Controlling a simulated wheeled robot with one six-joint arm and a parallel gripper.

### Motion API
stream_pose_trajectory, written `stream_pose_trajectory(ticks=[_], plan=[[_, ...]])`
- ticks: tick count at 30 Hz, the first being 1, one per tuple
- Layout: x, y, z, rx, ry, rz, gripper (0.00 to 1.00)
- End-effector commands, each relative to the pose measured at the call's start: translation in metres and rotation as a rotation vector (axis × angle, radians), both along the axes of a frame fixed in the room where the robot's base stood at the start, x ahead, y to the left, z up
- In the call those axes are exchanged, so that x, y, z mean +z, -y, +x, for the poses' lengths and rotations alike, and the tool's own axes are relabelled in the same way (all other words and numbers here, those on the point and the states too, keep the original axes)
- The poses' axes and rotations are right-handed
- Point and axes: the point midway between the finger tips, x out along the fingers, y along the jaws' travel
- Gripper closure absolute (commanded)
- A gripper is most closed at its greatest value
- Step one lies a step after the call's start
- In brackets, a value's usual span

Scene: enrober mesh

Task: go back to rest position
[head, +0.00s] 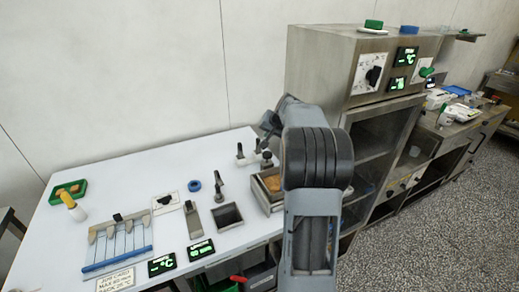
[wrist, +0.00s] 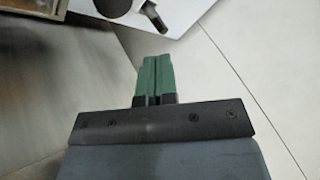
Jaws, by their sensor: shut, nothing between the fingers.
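My gripper (wrist: 153,68) shows in the wrist view with its two green fingers pressed together and nothing between them. In the head view my arm rises at the centre right and my gripper (head: 268,124) is at its top left end, partly hidden by the arm. It is in front of the steel cabinet and over the right end of the white table (head: 150,185). In the wrist view the fingers stand apart from the table edge and the dark fittings above them.
A steel cabinet (head: 310,65) with displays stands right of the table, close to my arm. A tray with brown content (head: 272,183) sits beside my arm. A wire frame (head: 118,245), blue ring (head: 194,186) and green tray (head: 67,190) lie on the table. Speckled floor (head: 450,220) is clear at right.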

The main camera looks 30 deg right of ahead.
Motion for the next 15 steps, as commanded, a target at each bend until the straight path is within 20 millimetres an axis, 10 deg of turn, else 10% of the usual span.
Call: stream_pose_trajectory(ticks=[10, 15], plan=[[-0.013, -0.003, -0.008, 0.007, -0.048, 0.01, 1.0], [-0.046, -0.035, -0.053, 0.063, -0.204, 0.013, 1.0]])
